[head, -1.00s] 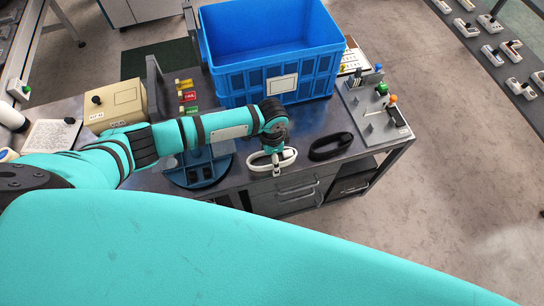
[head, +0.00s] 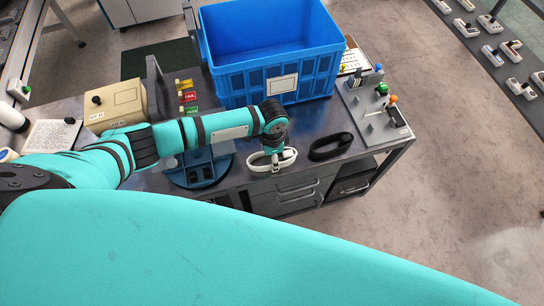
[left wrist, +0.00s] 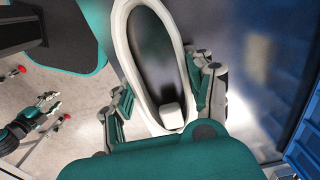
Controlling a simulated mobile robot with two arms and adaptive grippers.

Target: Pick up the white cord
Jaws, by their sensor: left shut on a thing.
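The white cord (head: 288,157) is a closed oval loop at the front edge of the dark workbench. My left gripper (head: 275,161) points down at it and is shut on it. In the left wrist view the white cord (left wrist: 125,45) stretches away from between the fingers of my left gripper (left wrist: 160,105), with a pale block at its near end. I cannot tell whether the cord is clear of the bench. My right gripper (left wrist: 47,105) shows small at the left of the left wrist view, with its fingers apart and empty.
A black cord loop (head: 331,146) lies just right of the white one. A large blue crate (head: 315,78) stands behind. A grey control panel (head: 372,115) with knobs is at the bench's right end. A blue round fixture (head: 200,175) is at the left, near a beige box (head: 118,105).

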